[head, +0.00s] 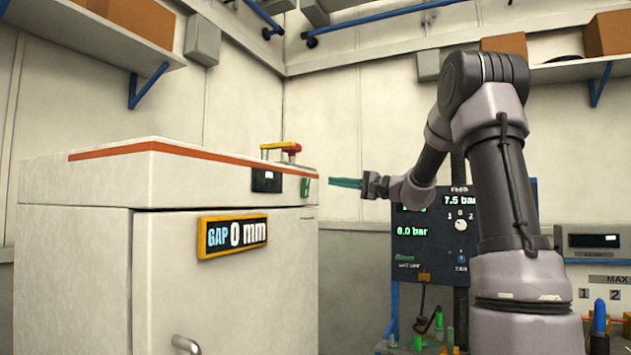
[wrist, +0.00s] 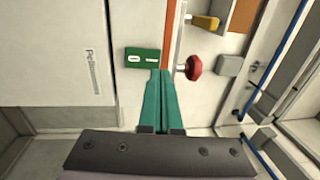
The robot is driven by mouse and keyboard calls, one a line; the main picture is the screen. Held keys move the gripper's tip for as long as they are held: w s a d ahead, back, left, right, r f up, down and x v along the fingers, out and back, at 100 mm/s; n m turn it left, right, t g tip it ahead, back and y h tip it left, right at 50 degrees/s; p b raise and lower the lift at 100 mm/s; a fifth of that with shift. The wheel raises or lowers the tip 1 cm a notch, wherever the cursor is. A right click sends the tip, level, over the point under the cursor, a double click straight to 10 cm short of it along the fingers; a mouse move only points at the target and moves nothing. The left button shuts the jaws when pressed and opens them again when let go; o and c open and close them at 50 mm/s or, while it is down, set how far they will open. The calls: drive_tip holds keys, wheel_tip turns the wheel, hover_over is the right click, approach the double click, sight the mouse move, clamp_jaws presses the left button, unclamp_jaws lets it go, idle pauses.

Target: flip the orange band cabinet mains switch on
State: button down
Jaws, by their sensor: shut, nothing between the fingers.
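The cabinet (head: 75,240) with the orange band (head: 190,153) stands at the left in the head view. The mains switch (head: 305,187) is a small green unit on its upper front, near the right corner. In the wrist view the switch (wrist: 142,57) is a green plate with a white 0-like mark and a line mark; I cannot tell its rocker position. My gripper (head: 331,182) is shut and empty, with teal fingers pointing at the switch. In the wrist view my gripper (wrist: 160,72) has its tips at the plate's lower right corner. In the head view a small gap shows between them.
A red knob (wrist: 193,68) and a yellow part (wrist: 206,22) sit on the cabinet top, close to the fingers. A GAP display (head: 233,235) reads 0 mm on the cabinet front. A dark gauge panel (head: 410,240) stands behind my arm.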

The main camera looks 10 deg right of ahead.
sight(305, 188)
drive_tip(key=x, duration=0.7)
drive_tip(key=shift+a, duration=0.15)
drive_tip(key=shift+w, duration=0.1)
drive_tip(key=shift+w+a+r+g+h, duration=0.15)
drive_tip(key=shift+a+g+h, duration=0.1)
drive_tip(key=shift+g+h, duration=0.05)
